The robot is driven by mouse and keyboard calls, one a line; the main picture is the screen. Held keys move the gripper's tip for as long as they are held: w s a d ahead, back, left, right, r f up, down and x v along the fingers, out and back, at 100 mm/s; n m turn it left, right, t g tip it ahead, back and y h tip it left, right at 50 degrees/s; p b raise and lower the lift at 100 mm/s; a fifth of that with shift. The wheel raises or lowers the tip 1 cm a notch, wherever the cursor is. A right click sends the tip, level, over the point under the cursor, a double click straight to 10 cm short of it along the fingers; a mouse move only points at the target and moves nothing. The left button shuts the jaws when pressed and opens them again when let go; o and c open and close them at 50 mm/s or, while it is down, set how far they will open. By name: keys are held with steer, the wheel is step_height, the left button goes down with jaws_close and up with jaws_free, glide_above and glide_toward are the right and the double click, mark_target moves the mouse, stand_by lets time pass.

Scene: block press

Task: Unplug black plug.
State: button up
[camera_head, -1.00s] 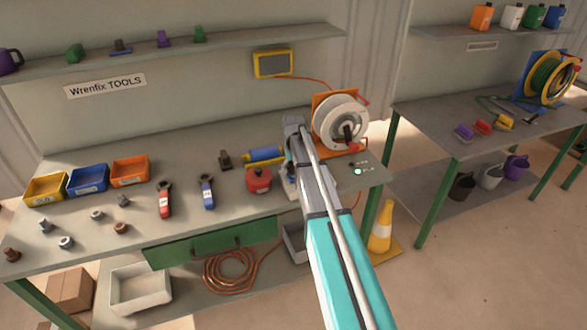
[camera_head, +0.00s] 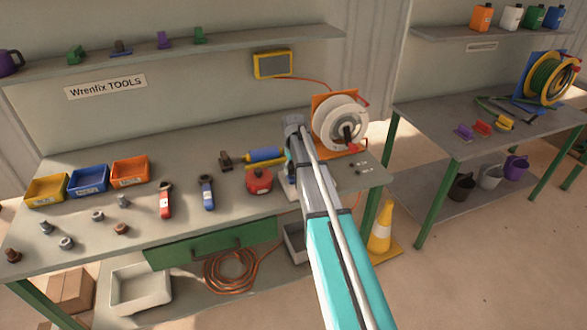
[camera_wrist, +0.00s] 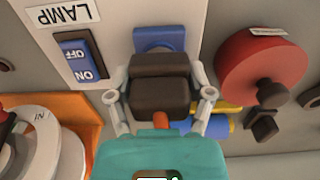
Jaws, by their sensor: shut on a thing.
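In the wrist view the black plug (camera_wrist: 160,95) is a dark block between the two pale fingers of my gripper (camera_wrist: 158,76), which is shut on its sides. An orange cord (camera_wrist: 160,121) leaves the plug's near end. The blue socket (camera_wrist: 155,37) lies just beyond the plug on a pale panel (camera_wrist: 118,32). The plug overlaps the socket's lower part; its contact end is hidden, so I cannot tell whether its pins are inside. A blue ON/OFF switch (camera_wrist: 79,57) and a LAMP label (camera_wrist: 63,14) are left of the socket. In the head view my arm hides the plug.
A white cable reel (camera_head: 334,126) on an orange stand is close on the right. Wrenches, loose fittings and bins are farther left on the bench.

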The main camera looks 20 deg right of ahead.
steer(key=shift+r+p, duration=2.6)
steer(key=shift+r, duration=0.15)
steer(key=shift+d, duration=0.1)
